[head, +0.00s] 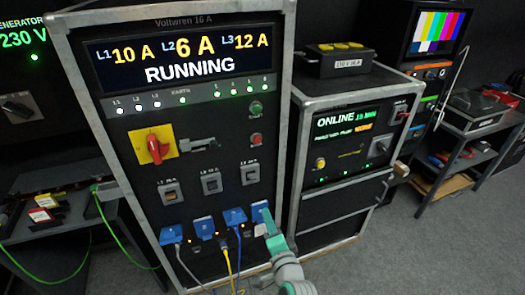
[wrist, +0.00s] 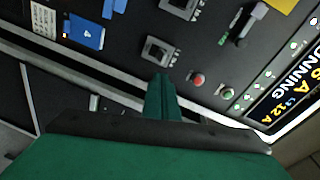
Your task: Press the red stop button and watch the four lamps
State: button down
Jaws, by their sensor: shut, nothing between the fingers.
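The red stop button (head: 256,139) sits on the right side of the tall cabinet's front, below a green button (head: 256,108). Four small lamps (head: 241,90) glow green in a row above them, under a display reading RUNNING. My gripper (head: 268,220) is shut and empty, low in front of the cabinet's right side, by the rightmost blue socket. In the wrist view my gripper's closed fingers (wrist: 162,84) appear left of the red button (wrist: 198,78), apart from it. The green button (wrist: 228,93) and the green lamps (wrist: 254,90) show farther right there.
A yellow plate with a red rotary switch (head: 152,145) and several breakers (head: 212,182) are on the same panel. Blue sockets (head: 203,227) with hanging cables line its bottom. A second cabinet (head: 350,130) reading ONLINE stands close at right. Grey floor (head: 420,235) is free at lower right.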

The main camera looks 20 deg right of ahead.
jog(key=w+d+r+m+y, duration=0.1)
jog(key=w+d+r, duration=0.1)
jog(key=r, duration=0.4)
jog(key=w+d+r+t, duration=0.1)
jog(key=w+d+r, duration=0.2)
jog(key=r, duration=0.3)
jog(key=shift+w+r+m+y, duration=0.15)
jog(key=shift+r+m+y, duration=0.05)
jog(key=shift+m+y, duration=0.2)
jog(key=shift+w, duration=0.1)
send_near(258, 141)
jog(key=w, duration=0.5)
jog(key=shift+a+f, duration=0.15)
jog(key=shift+w, duration=0.65)
jog(key=shift+w, duration=0.1)
